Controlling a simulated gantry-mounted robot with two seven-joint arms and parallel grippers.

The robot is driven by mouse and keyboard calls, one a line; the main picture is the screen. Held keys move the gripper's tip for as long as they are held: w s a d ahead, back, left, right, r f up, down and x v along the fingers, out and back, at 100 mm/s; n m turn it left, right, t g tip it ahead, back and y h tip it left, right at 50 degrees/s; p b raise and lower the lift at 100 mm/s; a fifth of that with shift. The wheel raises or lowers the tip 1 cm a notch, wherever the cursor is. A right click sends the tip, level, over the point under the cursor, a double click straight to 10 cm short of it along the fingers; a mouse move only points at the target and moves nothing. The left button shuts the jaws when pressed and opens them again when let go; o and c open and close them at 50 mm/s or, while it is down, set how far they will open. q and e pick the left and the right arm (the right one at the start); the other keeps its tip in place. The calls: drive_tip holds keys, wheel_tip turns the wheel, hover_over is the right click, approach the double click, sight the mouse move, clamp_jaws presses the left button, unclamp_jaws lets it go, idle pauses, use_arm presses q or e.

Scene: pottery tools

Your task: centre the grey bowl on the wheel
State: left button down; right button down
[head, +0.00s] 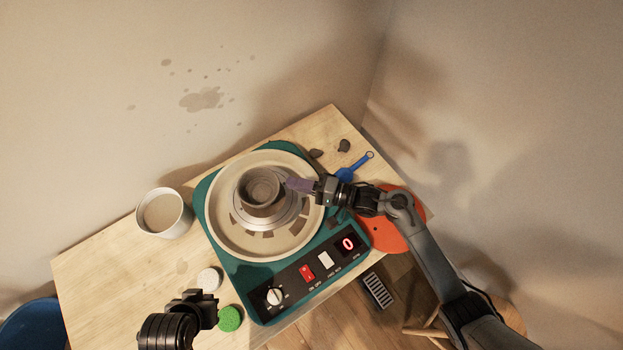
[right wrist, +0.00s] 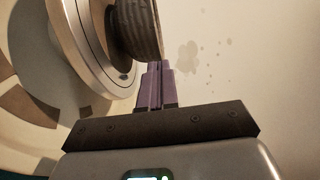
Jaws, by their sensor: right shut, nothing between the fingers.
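The grey bowl (head: 262,187) stands upright on the round metal wheel head (head: 285,219), in the middle of the cream splash pan (head: 226,232). In the head view it looks set a little toward the back left of the wheel head; the exact offset is hard to judge. My right gripper (head: 291,184) is shut and empty, its purple fingertips at the bowl's right side. In the right wrist view the fingers (right wrist: 155,85) are together right by the bowl's ridged wall (right wrist: 137,30), above the wheel head (right wrist: 88,45); contact is unclear. My left gripper (head: 205,305) is low at front left, its fingers unclear.
The teal wheel housing (head: 259,301) has a knob, red and white switches and a display reading 0. A white container (head: 164,213) stands left, a green sponge (head: 230,318) and white round piece (head: 209,279) in front. A blue tool (head: 355,167) and orange disc (head: 393,238) lie right.

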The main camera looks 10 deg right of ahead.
sight(278, 187)
drive_tip(key=shift+s+a, duration=0.15)
drive_tip(key=shift+a, duration=0.5)
drive_tip(key=shift+s+a+r+p, duration=0.25)
drive_tip(key=shift+a+p, duration=0.3)
drive_tip(key=shift+p, duration=0.2)
drive_tip(key=shift+a, duration=0.3)
drive_tip(key=shift+s+a+f, duration=0.1)
drive_tip(key=shift+a+f, duration=0.05)
drive_tip(key=shift+f, duration=0.05)
